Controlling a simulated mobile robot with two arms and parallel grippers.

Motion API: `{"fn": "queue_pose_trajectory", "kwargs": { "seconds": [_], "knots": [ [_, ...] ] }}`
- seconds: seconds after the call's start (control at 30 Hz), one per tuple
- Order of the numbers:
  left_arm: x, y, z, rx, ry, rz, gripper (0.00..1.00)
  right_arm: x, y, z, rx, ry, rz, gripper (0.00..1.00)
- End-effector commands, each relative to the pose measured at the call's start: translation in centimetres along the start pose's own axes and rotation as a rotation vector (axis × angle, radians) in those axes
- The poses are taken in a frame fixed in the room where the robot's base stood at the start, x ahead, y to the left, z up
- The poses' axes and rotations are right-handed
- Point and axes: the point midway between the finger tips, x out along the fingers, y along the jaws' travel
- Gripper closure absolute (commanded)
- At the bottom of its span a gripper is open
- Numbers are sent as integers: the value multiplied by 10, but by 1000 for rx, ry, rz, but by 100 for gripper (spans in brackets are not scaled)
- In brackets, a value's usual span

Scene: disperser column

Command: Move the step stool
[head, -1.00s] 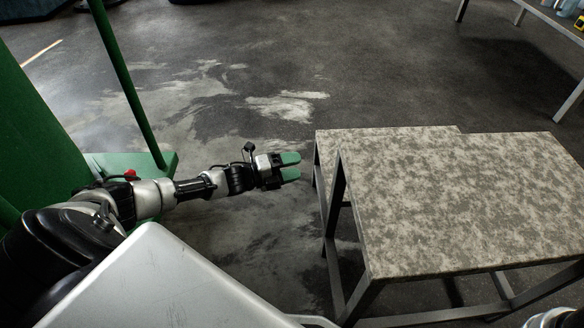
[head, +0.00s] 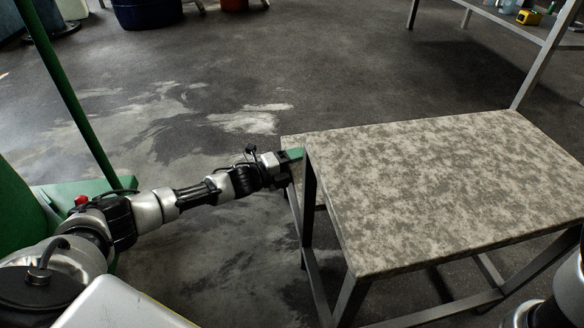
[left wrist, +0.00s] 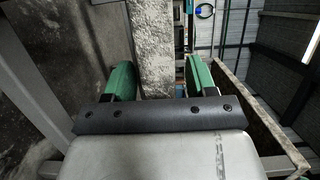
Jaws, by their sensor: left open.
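The step stool (head: 440,185) has a speckled grey-beige top on dark metal legs and fills the right of the head view. A lower step shows only as a small corner (head: 291,141) behind the upper step's left edge. My left gripper (head: 294,155) is at the stool's left side by this corner, its tips partly hidden behind the stool. In the left wrist view my left gripper (left wrist: 159,76) is open, a green finger on each side of a speckled slab (left wrist: 153,45). I cannot tell whether the fingers touch it. My right gripper is out of view.
A metal table or shelf (head: 531,77) stands at the top right with a yellow item (head: 528,17) on it. A green post (head: 65,95) rises at the left. A dark blue barrel (head: 146,12) stands at the back. The floor between them is clear.

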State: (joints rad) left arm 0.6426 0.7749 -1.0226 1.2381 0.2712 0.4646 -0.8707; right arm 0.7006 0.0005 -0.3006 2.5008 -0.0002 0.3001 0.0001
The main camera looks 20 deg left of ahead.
Motion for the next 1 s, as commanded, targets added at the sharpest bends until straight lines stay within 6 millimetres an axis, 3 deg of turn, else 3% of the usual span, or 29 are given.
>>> {"fn": "queue_pose_trajectory", "kwargs": {
  "seconds": [0.17, 0.53, 1.0],
  "knots": [
    [0, 0, 0, 0, 0, 0, 44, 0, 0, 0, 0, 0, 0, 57],
    [0, 0, 0, 1, 0, 0, 100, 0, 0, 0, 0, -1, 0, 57],
    [-1, 0, 0, 1, 0, 1, 100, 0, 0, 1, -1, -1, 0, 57]
  ]
}}
